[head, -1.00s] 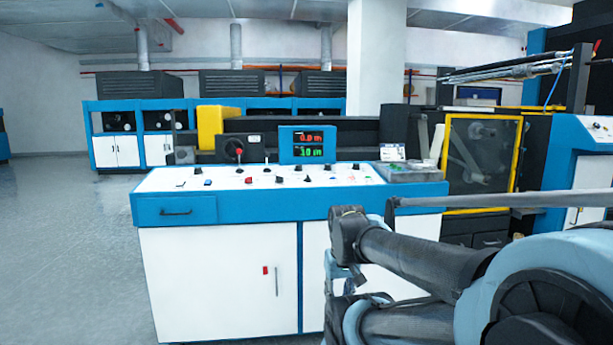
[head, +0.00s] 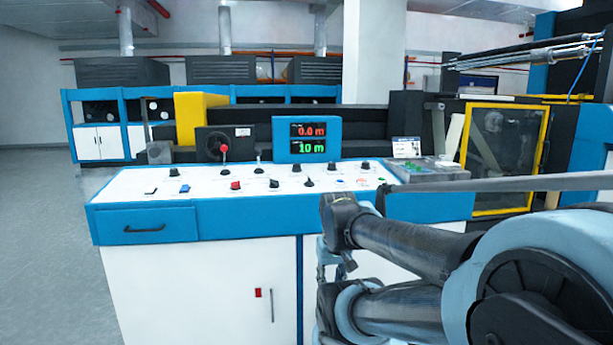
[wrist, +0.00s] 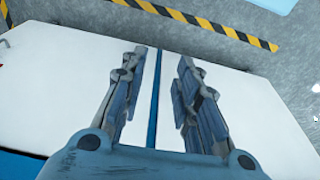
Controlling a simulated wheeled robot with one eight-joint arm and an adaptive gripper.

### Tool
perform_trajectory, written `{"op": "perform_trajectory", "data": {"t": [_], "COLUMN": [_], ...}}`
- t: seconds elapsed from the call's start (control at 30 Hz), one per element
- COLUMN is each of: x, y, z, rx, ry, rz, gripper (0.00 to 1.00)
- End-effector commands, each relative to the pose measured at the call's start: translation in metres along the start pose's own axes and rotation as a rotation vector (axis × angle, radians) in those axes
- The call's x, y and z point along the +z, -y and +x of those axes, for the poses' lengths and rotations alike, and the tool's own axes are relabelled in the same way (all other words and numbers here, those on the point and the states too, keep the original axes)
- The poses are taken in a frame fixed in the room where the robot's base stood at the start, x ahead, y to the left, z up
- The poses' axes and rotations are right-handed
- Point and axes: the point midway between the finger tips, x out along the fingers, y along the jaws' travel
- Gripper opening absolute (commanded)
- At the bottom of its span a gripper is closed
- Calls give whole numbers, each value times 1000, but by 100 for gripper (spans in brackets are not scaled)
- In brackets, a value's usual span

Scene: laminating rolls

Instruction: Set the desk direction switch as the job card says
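The desk (head: 150,220) stands ahead in the head view, with a white sloping control panel on a blue front. On the panel are several black knobs, among them one at the front (head: 274,183), a red knob (head: 235,185), and a red-topped lever (head: 223,150). I cannot tell which one is the direction switch, as the labels are too small. A small white card (head: 406,147) stands at the panel's right end; its text is unreadable. My gripper (wrist: 165,62) is open and empty in the wrist view, pointing at the white cabinet doors below the panel.
A display (head: 308,140) behind the panel reads 0.0 m in red and 10 m in green. A grey tray-like box (head: 437,170) sits at the panel's right end. A yellow-framed machine door (head: 510,155) is at right. Open floor lies to the left.

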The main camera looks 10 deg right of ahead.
Motion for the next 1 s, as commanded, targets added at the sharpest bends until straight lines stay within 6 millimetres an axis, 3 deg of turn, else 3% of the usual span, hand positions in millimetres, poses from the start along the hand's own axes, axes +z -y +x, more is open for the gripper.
{"op": "perform_trajectory", "data": {"t": [0.4,0.53,0.67,1.0], "x": [0,-1,-28,-137], "y": [0,0,0,-2], "z": [0,-17,-47,-153], "rx": [0,0,0,-2], "ry": [0,-8,5,56], "rz": [0,0,0,6], "gripper": [29,29,29,29]}}
